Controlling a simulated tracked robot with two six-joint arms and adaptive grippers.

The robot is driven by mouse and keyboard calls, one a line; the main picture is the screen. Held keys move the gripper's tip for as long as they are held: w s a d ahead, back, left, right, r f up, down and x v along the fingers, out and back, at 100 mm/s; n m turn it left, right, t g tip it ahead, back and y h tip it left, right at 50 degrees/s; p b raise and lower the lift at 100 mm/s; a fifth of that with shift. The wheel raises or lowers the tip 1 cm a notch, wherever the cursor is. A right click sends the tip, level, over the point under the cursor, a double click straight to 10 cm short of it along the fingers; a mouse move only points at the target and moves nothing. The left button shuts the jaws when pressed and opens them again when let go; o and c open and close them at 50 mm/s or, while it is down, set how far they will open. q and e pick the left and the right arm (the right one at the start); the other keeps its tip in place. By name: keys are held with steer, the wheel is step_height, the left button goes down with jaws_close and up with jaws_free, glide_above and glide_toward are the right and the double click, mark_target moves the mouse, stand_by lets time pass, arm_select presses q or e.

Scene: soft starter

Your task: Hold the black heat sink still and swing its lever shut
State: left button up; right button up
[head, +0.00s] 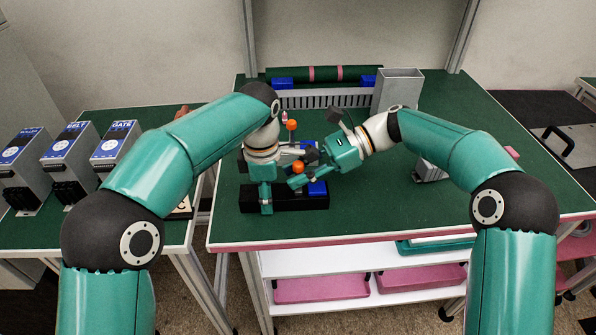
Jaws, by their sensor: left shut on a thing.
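The black heat sink (290,203) lies as a long dark block near the front left of the green table, with a blue part (318,188) on top. My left gripper (266,204) is shut on its left part, fingers pointing down. My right gripper (298,182) reaches in from the right, its fingertips just above the heat sink. An orange knob (298,167) shows beside the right fingers; it may belong to the lever, whose arm is hidden by the grippers. Another orange knob (291,125) stands upright behind. I cannot tell whether the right fingers touch the lever.
A grey slotted rack (325,99) and a grey open box (401,88) stand at the back, with a green roll (345,73) behind. A small grey metal piece (430,172) sits under my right arm. Boxed units (117,143) stand on the left table.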

jaws_close()
steer(key=shift+d+y, duration=0.15)
steer(key=shift+y, duration=0.25)
steer(key=shift+d+f+n+g+y, duration=0.15)
steer(key=shift+d+y, duration=0.1)
steer(key=shift+y, duration=0.6)
steer(key=shift+d+n+g+y, duration=0.1)
steer(key=shift+d+y, duration=0.2)
steer(key=shift+y, duration=0.5)
steer(key=shift+d+f+n+g+y, duration=0.15)
steer(key=shift+d+y, duration=0.1)
steer(key=shift+y, duration=0.6)
steer(key=o, duration=0.6)
jaws_free()
steer(key=shift+c, duration=0.2)
steer(key=shift+r, duration=0.1)
